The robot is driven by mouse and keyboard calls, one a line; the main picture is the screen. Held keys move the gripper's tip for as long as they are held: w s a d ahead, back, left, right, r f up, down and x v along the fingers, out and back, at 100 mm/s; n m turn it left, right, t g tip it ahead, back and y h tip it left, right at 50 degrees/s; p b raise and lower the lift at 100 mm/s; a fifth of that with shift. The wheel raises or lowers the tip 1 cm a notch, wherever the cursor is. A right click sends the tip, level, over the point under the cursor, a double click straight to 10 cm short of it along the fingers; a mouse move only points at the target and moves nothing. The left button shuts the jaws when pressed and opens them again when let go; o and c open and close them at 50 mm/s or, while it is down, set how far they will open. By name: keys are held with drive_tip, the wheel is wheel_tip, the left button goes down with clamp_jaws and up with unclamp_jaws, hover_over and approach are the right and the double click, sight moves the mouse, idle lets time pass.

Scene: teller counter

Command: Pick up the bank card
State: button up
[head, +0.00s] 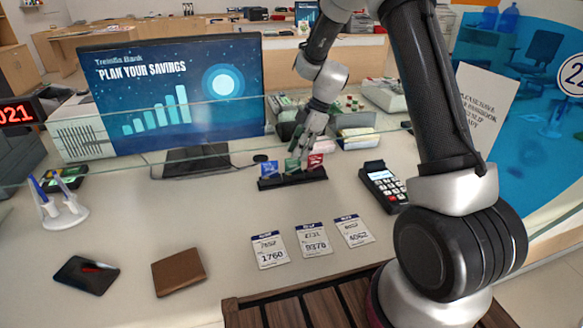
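A black stand (293,181) on the counter holds a blue card (270,170), a green card (292,165) and a red card (315,161) upright in a row. I cannot tell which one is the bank card. My gripper (303,150) points down at the stand from behind, with its fingers close to the green and red cards. The fingers are small and overlap the cards, so I cannot tell whether they touch or hold one.
A monitor (180,95) stands left of the stand, and a card terminal (383,187) to the right. Three numbered slips (313,240), a brown wallet (178,271), a dark phone-like item (86,275) and a pen holder (60,212) lie nearer. A glass screen edge crosses the counter.

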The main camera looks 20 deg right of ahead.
sight(292, 166)
drive_tip(key=x, duration=0.5)
drive_tip(key=shift+s+a, duration=0.1)
drive_tip(key=shift+s, duration=0.2)
clamp_jaws()
